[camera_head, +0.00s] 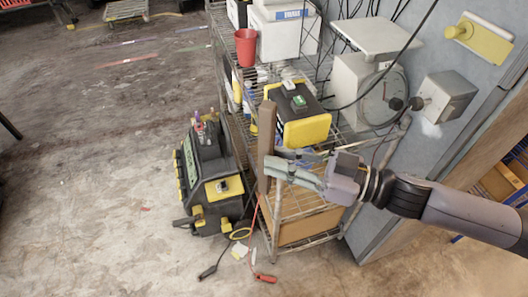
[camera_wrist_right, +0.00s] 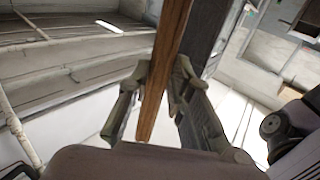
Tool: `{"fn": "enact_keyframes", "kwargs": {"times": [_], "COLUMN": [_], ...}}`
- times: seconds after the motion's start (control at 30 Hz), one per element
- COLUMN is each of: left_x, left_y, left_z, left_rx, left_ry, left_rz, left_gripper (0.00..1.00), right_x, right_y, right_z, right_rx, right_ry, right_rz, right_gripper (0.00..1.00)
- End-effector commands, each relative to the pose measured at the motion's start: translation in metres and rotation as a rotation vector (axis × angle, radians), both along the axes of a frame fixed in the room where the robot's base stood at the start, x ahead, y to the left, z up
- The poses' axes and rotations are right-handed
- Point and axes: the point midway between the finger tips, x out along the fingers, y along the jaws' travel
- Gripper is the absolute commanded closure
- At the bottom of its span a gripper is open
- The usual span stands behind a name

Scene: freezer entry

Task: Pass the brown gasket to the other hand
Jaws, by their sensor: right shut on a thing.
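The brown gasket (camera_head: 266,145) is a long, thin brown strip, held upright in the head view in front of the wire shelf. My right gripper (camera_head: 274,166) comes in from the right and is shut on it, near its middle. In the right wrist view the gasket (camera_wrist_right: 166,70) runs down between the two fingers of the right gripper (camera_wrist_right: 163,95), which press on it from both sides. Its upper end leaves that view at the top. My left gripper is not in either view.
A wire shelf (camera_head: 227,70) stands close behind the gasket, with a red cup (camera_head: 246,47) and a yellow-black box (camera_head: 305,131) on it. A black-yellow machine (camera_head: 207,170) stands on the floor to its left. The floor at left is mostly clear.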

Motion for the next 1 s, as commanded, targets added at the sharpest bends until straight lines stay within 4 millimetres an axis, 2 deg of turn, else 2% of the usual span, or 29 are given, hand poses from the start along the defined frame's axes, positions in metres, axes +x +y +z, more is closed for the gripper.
{"fn": "enact_keyframes", "kwargs": {"times": [0.1, 0.3, 1.0], "left_x": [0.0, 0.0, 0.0], "left_y": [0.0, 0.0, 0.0], "left_z": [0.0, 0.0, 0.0], "left_rx": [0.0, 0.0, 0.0], "left_ry": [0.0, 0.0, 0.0], "left_rz": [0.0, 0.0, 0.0], "left_gripper": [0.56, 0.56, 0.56], "right_x": [-0.011, -0.019, -0.01], "right_y": [-0.015, -0.024, -0.037], "right_z": [0.009, 0.015, 0.015], "right_rx": [0.0, 0.003, 0.008], "right_ry": [0.001, 0.001, 0.005], "right_rz": [0.0, -0.006, -0.308], "right_gripper": [1.0, 1.0, 1.0]}}
